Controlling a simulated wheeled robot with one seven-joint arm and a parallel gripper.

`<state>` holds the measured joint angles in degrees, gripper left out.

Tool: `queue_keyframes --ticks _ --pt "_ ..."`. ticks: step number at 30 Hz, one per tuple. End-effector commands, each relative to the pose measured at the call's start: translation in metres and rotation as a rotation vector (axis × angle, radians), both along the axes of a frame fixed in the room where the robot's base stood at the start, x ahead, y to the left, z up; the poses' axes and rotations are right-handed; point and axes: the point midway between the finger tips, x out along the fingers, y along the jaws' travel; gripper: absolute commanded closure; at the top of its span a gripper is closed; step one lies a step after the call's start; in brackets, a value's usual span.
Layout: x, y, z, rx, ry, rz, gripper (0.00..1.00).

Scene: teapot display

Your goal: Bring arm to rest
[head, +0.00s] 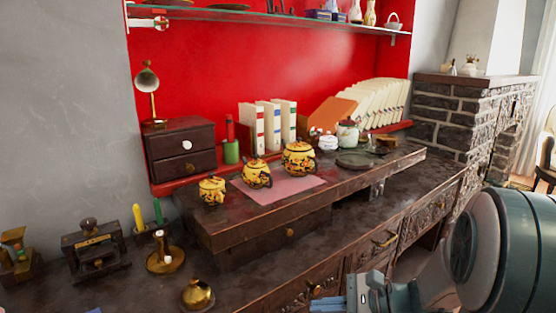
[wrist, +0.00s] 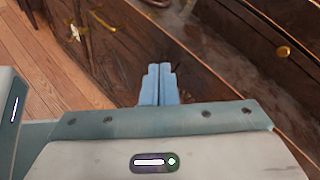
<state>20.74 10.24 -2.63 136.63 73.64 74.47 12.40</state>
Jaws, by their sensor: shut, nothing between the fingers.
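My gripper (wrist: 159,85) shows in the wrist view with its two blue fingers together and nothing between them. It is in front of the dark wooden desk's carved drawers, and the wood floor shows at the left. In the head view my arm reaches in from the lower right, in front of the desk (head: 240,281). Part of my gripper shows at the bottom edge; its fingertips are hard to make out there. Three yellow flowered teapots, a small one (head: 212,190), a middle one (head: 257,173) and a large one (head: 299,158), stand in a row around a pink cloth (head: 285,190) on the desk's raised shelf.
A brass bell (head: 197,293) and a candle holder (head: 164,255) stand near the desk's front left. A small drawer box (head: 182,150), books (head: 268,127) and a white jar (head: 347,133) stand farther back. A stone fireplace (head: 450,125) is at the right. Drawer knobs (wrist: 283,51) stick out near my gripper.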

Motion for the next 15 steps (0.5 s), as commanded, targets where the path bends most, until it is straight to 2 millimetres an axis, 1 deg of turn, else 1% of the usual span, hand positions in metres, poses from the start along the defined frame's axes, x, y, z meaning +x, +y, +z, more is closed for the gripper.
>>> queue_keyframes --ticks 1,4,8,12,14,15 --pt "-0.014 0.009 0.031 -0.072 -0.03 0.078 1.0" --pt "-0.042 0.018 0.055 -0.217 -0.084 0.229 1.0" --pt "-0.073 0.02 0.086 -0.41 -0.169 0.415 1.0" --pt "-0.1 0.011 0.12 -0.622 -0.275 0.609 1.0" --pt "-0.109 0.005 0.136 -0.715 -0.328 0.688 1.0" --pt "-0.113 0.0 0.148 -0.778 -0.363 0.739 1.0"
